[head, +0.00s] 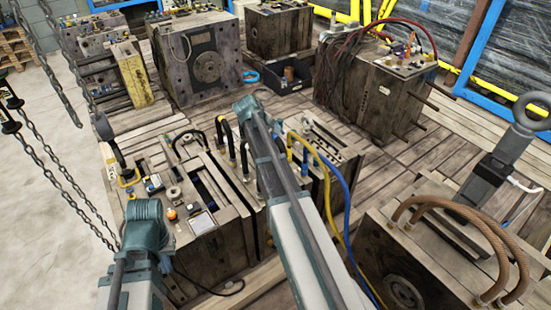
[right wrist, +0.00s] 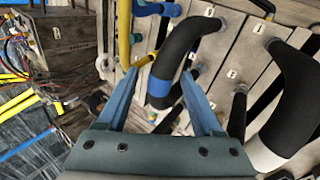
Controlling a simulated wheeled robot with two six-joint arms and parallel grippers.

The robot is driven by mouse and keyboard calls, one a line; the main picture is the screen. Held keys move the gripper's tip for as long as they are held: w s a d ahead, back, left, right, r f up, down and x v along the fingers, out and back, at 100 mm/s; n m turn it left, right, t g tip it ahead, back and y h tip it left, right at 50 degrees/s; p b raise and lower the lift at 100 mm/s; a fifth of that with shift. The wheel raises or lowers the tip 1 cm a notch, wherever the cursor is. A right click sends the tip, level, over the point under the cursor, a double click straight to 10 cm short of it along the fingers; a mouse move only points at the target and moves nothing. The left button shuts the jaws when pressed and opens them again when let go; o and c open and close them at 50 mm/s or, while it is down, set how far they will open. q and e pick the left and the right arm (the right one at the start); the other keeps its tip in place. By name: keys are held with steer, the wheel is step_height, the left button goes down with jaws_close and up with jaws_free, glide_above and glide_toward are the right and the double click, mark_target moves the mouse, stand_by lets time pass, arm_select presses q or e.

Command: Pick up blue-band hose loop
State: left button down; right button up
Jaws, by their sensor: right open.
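The blue-band hose loop (right wrist: 183,48) is a thick black hose with a blue band, seen in the right wrist view, rising from a grey wooden block top. My right gripper (right wrist: 157,72) is open, with one finger on each side of the banded part of the loop in that picture. I cannot tell whether the fingers touch it. In the head view my right arm reaches over the middle block and hides its own gripper. Black hose loops (head: 222,132) show just left of that arm; I cannot tell which has the blue band. My left gripper's fingers are hidden behind its arm.
Another black hose (right wrist: 292,85) with a white end stands close to the right in the wrist view. Yellow and blue hoses (head: 347,190) hang beside my right arm. A block with brown hoses (head: 405,265) stands at the right. Chains (head: 65,80) hang at the left.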

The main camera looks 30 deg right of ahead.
steer(key=shift+r, duration=0.1)
jaws_close()
steer(key=shift+r, duration=0.1)
stand_by(0.4)
step_height(320, 180, up, 10)
steer(key=p, duration=1)
